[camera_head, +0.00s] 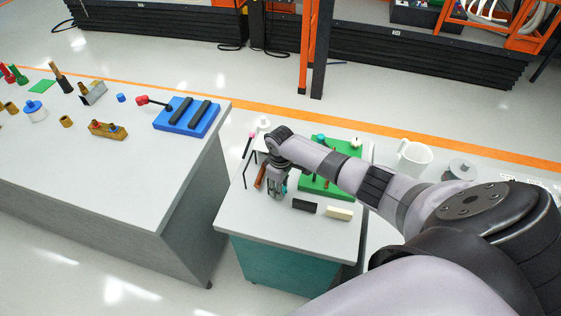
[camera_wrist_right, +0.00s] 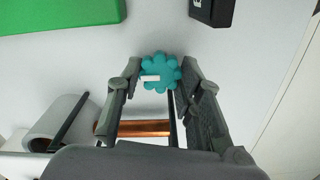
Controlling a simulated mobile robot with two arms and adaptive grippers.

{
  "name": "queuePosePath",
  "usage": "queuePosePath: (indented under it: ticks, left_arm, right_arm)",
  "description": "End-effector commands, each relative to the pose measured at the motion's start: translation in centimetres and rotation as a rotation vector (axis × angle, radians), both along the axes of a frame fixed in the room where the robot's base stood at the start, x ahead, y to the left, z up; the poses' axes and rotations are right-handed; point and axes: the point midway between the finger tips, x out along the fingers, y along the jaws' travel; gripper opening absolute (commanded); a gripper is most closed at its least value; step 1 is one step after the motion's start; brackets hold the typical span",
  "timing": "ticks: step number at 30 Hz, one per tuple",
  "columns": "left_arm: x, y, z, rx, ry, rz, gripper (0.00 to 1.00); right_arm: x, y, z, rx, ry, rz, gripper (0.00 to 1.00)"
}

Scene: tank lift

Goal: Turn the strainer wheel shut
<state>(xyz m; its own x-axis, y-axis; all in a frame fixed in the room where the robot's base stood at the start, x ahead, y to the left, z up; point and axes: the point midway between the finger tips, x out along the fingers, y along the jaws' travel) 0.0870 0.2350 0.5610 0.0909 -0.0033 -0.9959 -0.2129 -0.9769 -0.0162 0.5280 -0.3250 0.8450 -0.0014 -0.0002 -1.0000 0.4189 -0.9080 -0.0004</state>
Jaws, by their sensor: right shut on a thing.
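The strainer wheel (camera_wrist_right: 160,68) is a teal, lobed knob with a white bar mark. In the right wrist view it sits between the fingertips of my right gripper (camera_wrist_right: 160,78), and the white mark points left. My right gripper (camera_head: 278,190) is shut on the wheel, over the small table. In the head view only a bit of teal (camera_head: 285,188) shows beside the fingers; the rest of the wheel is hidden. A copper pipe (camera_wrist_right: 145,128) runs below the wheel in the wrist view. My left gripper is not in view.
The small table (camera_head: 245,215) has a teal base. On it are a green board (camera_head: 318,187), a black block (camera_head: 304,206) and a cream block (camera_head: 339,213). A white mug (camera_head: 414,156) stands at right. The bigger grey table (camera_head: 130,175) at left holds a blue board (camera_head: 187,117).

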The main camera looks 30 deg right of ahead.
Motion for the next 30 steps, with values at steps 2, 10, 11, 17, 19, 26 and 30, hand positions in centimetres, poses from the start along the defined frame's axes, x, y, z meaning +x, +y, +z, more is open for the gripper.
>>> queuePosePath:
  ticks: [2, 10, 11, 17, 19, 26, 30]
  left_arm:
    - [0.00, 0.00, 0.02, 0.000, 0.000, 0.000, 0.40]
    - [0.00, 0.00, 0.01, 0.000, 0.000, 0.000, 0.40]
    - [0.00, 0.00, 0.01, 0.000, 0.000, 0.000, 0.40]
    - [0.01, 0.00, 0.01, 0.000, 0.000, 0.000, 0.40]
    - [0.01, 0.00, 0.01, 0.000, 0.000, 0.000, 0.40]
    - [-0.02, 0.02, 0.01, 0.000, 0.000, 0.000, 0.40]
    - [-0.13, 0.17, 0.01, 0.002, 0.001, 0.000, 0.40]
  right_arm:
    - [0.08, -0.03, 0.07, 0.000, -0.002, -0.005, 0.06]
    - [0.11, -0.04, 0.07, 0.000, -0.003, -0.005, 0.34]
    - [0.11, -0.04, 0.07, 0.000, -0.003, -0.005, 0.36]
    - [0.07, -0.03, 0.05, 0.000, -0.002, -0.003, 0.50]
    - [0.06, -0.03, 0.04, 0.001, -0.002, -0.003, 0.54]
    - [0.03, -0.02, 0.02, 0.000, -0.001, -0.002, 0.54]
    - [0.08, -0.05, 0.46, 0.000, -0.002, -0.003, 0.54]
